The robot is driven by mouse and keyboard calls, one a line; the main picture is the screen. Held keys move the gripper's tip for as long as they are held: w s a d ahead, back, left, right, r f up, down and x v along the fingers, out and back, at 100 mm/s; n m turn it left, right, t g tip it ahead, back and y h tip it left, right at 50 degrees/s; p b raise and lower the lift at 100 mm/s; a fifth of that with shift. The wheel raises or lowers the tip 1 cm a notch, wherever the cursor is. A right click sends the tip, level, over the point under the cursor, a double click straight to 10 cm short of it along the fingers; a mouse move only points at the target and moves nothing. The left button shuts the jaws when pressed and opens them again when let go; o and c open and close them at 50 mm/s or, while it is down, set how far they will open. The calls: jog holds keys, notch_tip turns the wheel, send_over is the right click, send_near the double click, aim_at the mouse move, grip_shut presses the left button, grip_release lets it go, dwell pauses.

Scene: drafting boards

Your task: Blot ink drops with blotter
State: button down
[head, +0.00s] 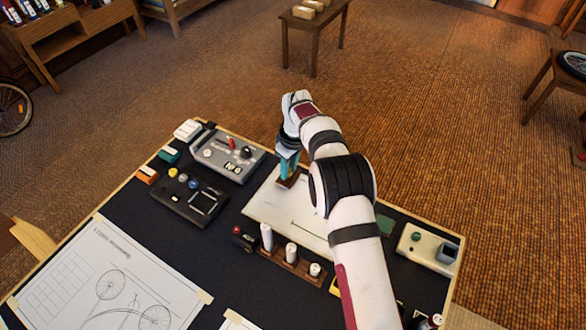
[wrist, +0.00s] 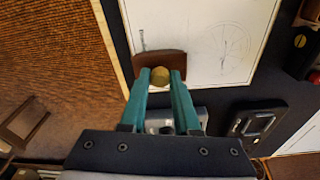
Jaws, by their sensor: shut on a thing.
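My gripper (head: 288,166), with teal fingers, is shut on the brass knob of a brown blotter (head: 285,183). In the wrist view the knob sits between the fingertips (wrist: 160,77), and the wooden blotter body (wrist: 174,62) spreads beyond them. The blotter is over the far left part of a white drawing sheet (head: 262,208) on the dark board. I cannot tell whether it touches the paper. The sheet in the wrist view (wrist: 205,28) shows faint line work and a short grey stroke beside the blotter. I can make out no ink drops; my arm covers part of the sheet.
A grey control box (head: 228,155) and a black device (head: 190,200) stand left of the sheet. A wooden rack (head: 290,262) with white cylinders is at its near edge. A cream box (head: 428,247) stands right. A bicycle drawing (head: 110,285) lies front left.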

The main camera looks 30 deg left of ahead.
jog(key=shift+a, duration=1.55)
jog(key=shift+d, duration=0.1)
jog(key=shift+d, duration=2.95)
notch_tip(320, 180, up, 7)
